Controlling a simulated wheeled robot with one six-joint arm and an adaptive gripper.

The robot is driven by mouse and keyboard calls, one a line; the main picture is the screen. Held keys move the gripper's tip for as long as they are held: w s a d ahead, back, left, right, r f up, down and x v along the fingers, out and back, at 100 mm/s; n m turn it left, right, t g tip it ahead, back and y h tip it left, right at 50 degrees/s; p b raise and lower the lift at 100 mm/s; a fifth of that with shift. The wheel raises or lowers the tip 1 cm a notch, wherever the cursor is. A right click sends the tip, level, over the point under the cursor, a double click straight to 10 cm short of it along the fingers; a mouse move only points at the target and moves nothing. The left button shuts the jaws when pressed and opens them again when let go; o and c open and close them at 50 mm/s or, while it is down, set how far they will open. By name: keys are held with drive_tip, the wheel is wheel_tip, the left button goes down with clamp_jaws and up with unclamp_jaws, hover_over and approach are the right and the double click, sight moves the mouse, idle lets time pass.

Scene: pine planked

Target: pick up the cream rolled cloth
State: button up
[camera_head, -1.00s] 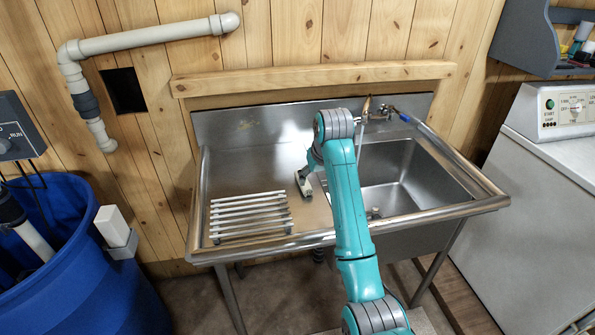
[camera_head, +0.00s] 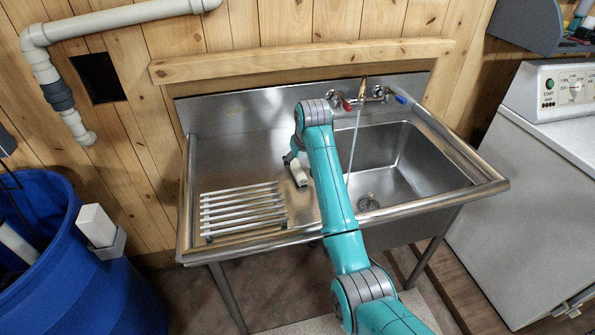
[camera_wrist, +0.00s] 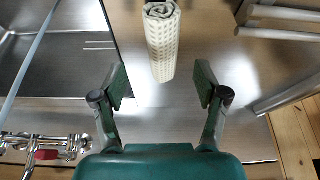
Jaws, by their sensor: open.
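The cream rolled cloth (camera_wrist: 162,42) lies on the steel drainboard (camera_head: 240,155). In the wrist view it is a textured roll with its spiral end at the top edge, and its lower end reaches down between my fingertips' lines. My gripper (camera_wrist: 161,86) is open and empty, with one finger to each side of the roll's line and clear gaps on both sides. In the head view the cloth (camera_head: 299,174) shows as a small cream roll just left of my arm. My gripper (camera_head: 290,158) is beside its far end there, partly hidden by my arm.
A slatted metal rack (camera_head: 243,210) stands on the drainboard, left of the cloth. The sink basin (camera_head: 395,165) is to the right, with a running tap (camera_head: 364,90) at its back. The drainboard behind the rack is clear.

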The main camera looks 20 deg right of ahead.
sight(298, 168)
drive_tip(key=x, duration=0.4)
drive_tip(key=shift+s+a, duration=0.1)
drive_tip(key=shift+c, duration=0.3)
drive_tip(key=c, duration=1.2)
